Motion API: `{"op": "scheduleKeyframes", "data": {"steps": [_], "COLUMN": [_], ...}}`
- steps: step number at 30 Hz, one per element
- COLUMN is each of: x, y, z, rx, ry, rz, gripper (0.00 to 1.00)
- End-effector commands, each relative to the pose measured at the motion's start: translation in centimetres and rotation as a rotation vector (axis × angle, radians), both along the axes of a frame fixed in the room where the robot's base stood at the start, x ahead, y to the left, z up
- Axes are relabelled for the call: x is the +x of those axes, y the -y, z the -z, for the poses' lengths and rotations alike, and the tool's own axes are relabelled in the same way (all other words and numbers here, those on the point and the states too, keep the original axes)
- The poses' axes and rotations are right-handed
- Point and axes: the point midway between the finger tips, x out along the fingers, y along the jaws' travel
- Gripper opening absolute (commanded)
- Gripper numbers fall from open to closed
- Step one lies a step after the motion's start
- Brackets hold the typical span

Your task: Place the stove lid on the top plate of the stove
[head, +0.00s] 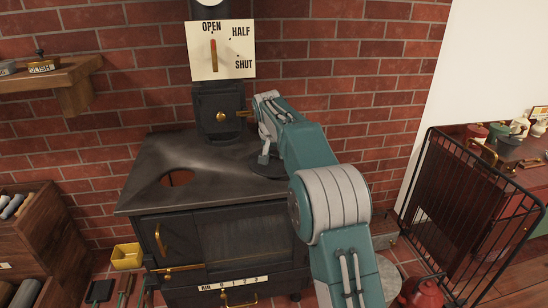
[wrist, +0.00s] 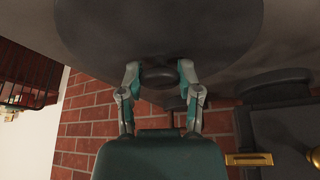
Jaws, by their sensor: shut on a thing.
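The black stove has a dark grey top plate (head: 215,150) with a round opening (head: 178,178) at its left, reddish inside. The stove lid (head: 272,171) is a dark round disc over the right rear of the plate, to the right of the opening. In the wrist view the lid (wrist: 160,25) fills the upper middle, with its knob (wrist: 160,77) between my fingers. My gripper (head: 264,160) is shut on that knob; it also shows in the wrist view (wrist: 160,80). I cannot tell whether the lid touches the plate. My arm hides part of the stove's right side.
A flue box with a brass knob (head: 221,117) stands behind the plate, below a damper sign (head: 221,50). A brick wall is behind. A black metal guard (head: 480,205) stands at the right. A yellow bin (head: 127,256) is left of the stove. The plate's left part is clear.

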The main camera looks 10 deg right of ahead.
Motion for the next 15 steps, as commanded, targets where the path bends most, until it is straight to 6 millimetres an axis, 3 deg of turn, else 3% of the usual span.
{"op": "scheduleKeyframes", "data": {"steps": [3,12,13,15], "x": [0.0,0.0,0.0,0.0], "y": [0.0,-0.1,-0.1,-0.1], "z": [1.0,1.1,1.4,1.4], "rx": [-0.001,-0.001,-0.001,-0.001], "ry": [0.006,0.007,0.002,0.002], "rz": [0.000,0.000,0.000,0.000], "gripper": [0.00,0.00,0.50,0.80]}}
